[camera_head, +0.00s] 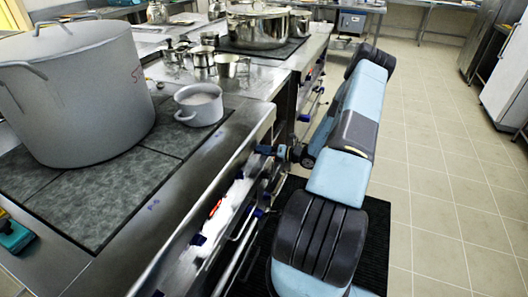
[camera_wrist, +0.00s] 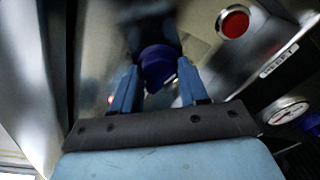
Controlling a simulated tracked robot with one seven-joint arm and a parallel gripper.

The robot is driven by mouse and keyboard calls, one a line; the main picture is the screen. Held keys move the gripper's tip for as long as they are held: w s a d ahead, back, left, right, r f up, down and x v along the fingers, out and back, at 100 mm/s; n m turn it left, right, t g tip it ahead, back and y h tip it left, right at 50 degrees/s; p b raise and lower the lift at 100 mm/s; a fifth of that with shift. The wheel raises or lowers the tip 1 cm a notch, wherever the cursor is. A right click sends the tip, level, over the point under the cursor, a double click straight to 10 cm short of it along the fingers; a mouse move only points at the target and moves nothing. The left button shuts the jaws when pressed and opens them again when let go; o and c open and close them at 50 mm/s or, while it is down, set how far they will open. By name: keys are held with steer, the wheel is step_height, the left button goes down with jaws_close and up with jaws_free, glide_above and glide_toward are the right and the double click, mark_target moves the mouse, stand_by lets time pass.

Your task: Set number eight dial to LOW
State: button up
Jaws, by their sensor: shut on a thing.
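My gripper (camera_wrist: 155,80) has its two blue fingers on either side of a dark blue dial (camera_wrist: 157,66) on the metal front panel, and it is shut on that dial. I cannot read a number or a LOW mark by it, and its pointer is hidden. In the head view my gripper (camera_head: 268,151) reaches the stove's front (camera_head: 240,160) from the aisle side; the dial it holds is hidden there. Other blue dials, such as one low on the panel (camera_head: 198,240), show nearer the camera.
A red button or lamp (camera_wrist: 233,22) and a round gauge (camera_wrist: 284,110) sit right of the fingers. A large stockpot (camera_head: 85,95) and a small white pot (camera_head: 198,105) stand on the stove top. The tiled aisle (camera_head: 440,170) on the right is free.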

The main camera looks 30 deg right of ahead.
steer(key=o, duration=1)
steer(key=shift+o, duration=0.2)
steer(key=shift+d, duration=0.15)
steer(key=v, duration=1.3)
steer(key=shift+s+d, duration=0.2)
steer(key=shift+s, duration=0.1)
